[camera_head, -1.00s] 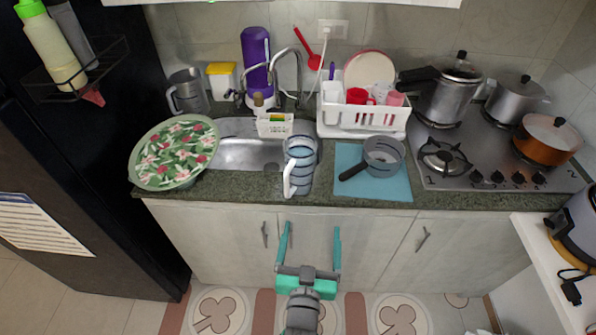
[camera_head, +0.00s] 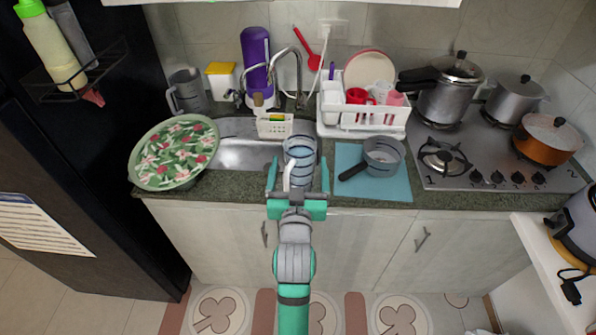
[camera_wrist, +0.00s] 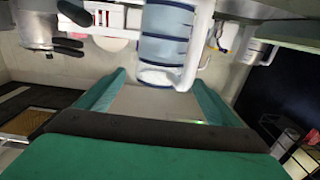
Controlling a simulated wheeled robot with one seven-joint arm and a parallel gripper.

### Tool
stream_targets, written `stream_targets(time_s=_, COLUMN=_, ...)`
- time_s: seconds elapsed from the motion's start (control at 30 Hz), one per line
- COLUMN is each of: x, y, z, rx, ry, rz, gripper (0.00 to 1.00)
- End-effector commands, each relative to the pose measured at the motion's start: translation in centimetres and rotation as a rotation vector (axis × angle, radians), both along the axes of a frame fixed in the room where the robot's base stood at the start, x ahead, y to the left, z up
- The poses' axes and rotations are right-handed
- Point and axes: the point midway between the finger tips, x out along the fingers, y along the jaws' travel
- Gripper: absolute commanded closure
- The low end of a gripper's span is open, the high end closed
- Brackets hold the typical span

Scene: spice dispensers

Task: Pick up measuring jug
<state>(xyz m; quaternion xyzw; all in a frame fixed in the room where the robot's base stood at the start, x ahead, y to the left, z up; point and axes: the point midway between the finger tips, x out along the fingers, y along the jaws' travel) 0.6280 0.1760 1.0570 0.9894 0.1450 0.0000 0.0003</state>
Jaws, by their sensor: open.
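The measuring jug (camera_head: 302,152) is clear with dark blue bands and a white handle. It stands upright at the front edge of the counter, by the sink. In the wrist view the jug (camera_wrist: 165,42) appears upside down, its handle to the right. My gripper (camera_head: 298,168) is open and empty, its teal fingers to the left and right of the jug in the head view. In the wrist view the fingertips (camera_wrist: 160,78) flank the jug's near part; how deep it sits between them I cannot tell. My gripper hides the jug's lower front in the head view.
A grey pan (camera_head: 383,157) lies on a blue mat (camera_head: 398,187) to the right. A floral plate (camera_head: 172,152) is at the left. A sponge basket (camera_head: 276,126), tap and white dish rack (camera_head: 365,120) stand behind. Another jug (camera_head: 187,92) stands at the back left.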

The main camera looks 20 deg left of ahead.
Motion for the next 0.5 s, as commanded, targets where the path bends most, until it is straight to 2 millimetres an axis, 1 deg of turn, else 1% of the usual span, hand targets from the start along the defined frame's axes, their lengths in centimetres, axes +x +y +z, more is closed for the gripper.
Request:
stream_targets(time_s=0.17, x=1.1, y=0.3, z=0.2, rx=0.0, ry=-0.001, rz=0.0, gripper=0.13)
stream_targets(time_s=0.4, x=4.3, y=1.2, z=0.3, rx=0.0, ry=0.0, rz=0.001, gripper=0.13)
stream_targets(time_s=0.5, x=5.0, y=1.4, z=0.3, rx=0.0, ry=0.0, rz=0.0, gripper=0.13)
